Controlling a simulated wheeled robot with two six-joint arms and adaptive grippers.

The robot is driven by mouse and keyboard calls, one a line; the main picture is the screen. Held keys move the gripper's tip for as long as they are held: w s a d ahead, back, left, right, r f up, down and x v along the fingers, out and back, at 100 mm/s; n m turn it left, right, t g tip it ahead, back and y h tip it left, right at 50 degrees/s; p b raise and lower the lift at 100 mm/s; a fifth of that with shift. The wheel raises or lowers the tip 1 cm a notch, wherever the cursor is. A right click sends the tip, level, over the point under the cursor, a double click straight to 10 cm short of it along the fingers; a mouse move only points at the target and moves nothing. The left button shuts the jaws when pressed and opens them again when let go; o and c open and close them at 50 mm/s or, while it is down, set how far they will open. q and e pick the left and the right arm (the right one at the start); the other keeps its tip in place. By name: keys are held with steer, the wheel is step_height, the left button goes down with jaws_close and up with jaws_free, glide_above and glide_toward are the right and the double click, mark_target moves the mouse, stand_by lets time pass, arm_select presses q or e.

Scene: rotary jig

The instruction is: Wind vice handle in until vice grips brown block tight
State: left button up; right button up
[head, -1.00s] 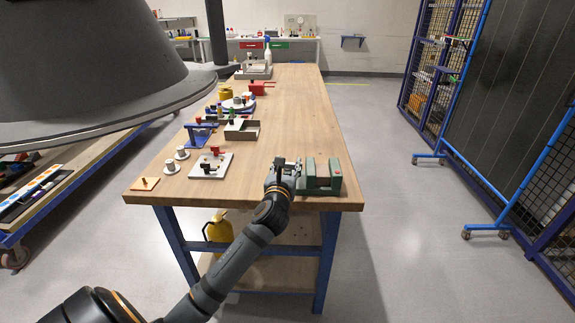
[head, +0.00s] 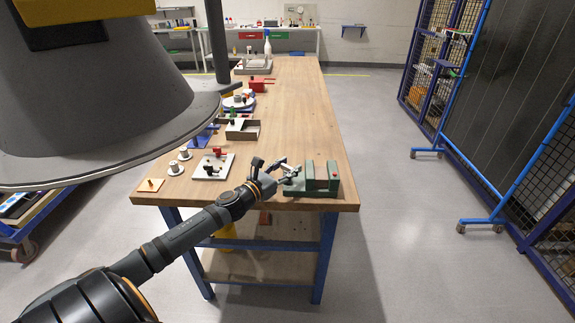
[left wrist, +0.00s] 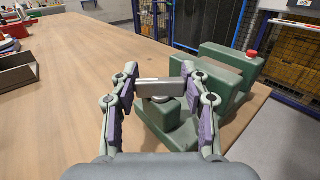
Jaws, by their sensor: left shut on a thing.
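The green vice (head: 297,190) stands at the near right corner of the workbench. A brown block (head: 321,184) sits between its green jaws; I cannot tell whether both jaws touch it. My left gripper (head: 287,172) is at the left side of the vice. In the left wrist view, my left gripper (left wrist: 160,80) has a finger at each end of the grey metal vice handle (left wrist: 158,90) and is shut on it. The handle lies roughly level across that view, in front of the green vice body (left wrist: 228,72). My right gripper is not in view.
On the wooden workbench (head: 290,120), a white plate with red and black parts (head: 213,167) lies left of the vice. An open dark tray (head: 242,130) stands further back. The bench's right half behind the vice is clear. The front edge is close to the vice.

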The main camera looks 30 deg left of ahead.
arm_select(q)
steer(key=m+h+b, duration=0.2)
steer(key=h+b, duration=0.1)
steer(key=shift+f+g, duration=0.25)
steer(key=shift+g, duration=0.05)
steer(key=shift+r+m+g+h+b, duration=0.25)
steer(key=shift+m+g+h+b, duration=0.25)
steer(key=shift+m+h+b, duration=0.45)
steer(key=o, duration=0.9)
